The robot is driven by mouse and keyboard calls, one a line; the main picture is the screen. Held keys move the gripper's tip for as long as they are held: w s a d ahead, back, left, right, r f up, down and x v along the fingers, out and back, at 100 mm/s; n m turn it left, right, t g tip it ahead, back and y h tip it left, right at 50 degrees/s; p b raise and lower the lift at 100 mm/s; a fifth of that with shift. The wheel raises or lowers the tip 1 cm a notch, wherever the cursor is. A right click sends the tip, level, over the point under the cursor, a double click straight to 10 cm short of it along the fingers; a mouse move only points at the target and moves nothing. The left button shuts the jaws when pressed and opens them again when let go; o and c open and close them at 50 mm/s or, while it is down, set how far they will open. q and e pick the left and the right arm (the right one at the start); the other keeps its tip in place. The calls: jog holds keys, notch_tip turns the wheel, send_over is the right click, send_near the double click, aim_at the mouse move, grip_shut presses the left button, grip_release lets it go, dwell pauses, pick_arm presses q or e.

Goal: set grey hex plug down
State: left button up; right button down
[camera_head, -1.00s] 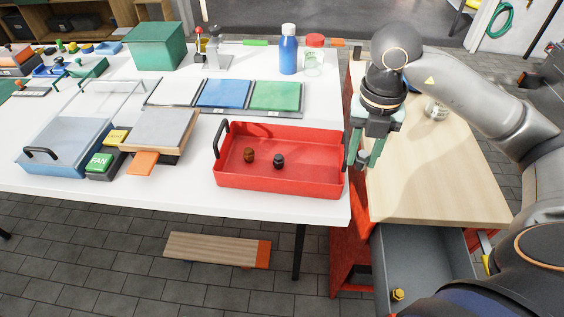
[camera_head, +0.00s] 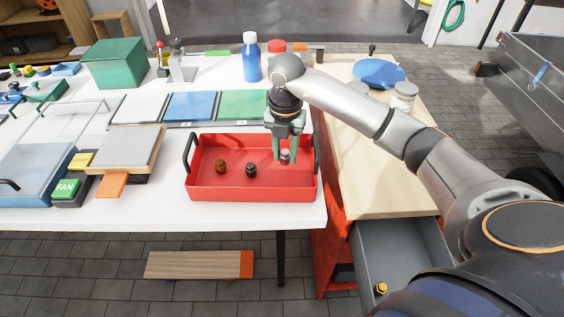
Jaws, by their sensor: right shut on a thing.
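My right gripper (camera_head: 284,156) reaches down over the right half of the red tray (camera_head: 230,187). It is shut on the grey hex plug (camera_head: 285,156), which shows small between the green fingertips. I cannot tell whether the plug touches the tray floor. A brown plug (camera_head: 221,166) and a black plug (camera_head: 251,170) stand in the tray to the left of the gripper. My left gripper is not in view.
The tray has black handles at both ends. An open grey drawer (camera_head: 400,262) at lower right holds a yellow plug (camera_head: 381,288). The tray's floor is clear near its right end.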

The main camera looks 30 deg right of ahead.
aim_at(282, 163)
jog(key=shift+w+a+f, duration=0.1)
jog(key=shift+w+f, duration=0.25)
jog(key=shift+f, duration=0.05)
jog(key=shift+w+f, duration=0.1)
jog(key=shift+f, duration=1.5)
jog(key=shift+f, duration=0.2)
jog(key=c, duration=0.6)
grip_release()
jog(key=shift+o, duration=0.2)
jog(key=shift+r, duration=0.1)
notch_tip(282, 163, up, 12)
jog(key=shift+r+p, duration=0.1)
jog(key=shift+p, duration=0.25)
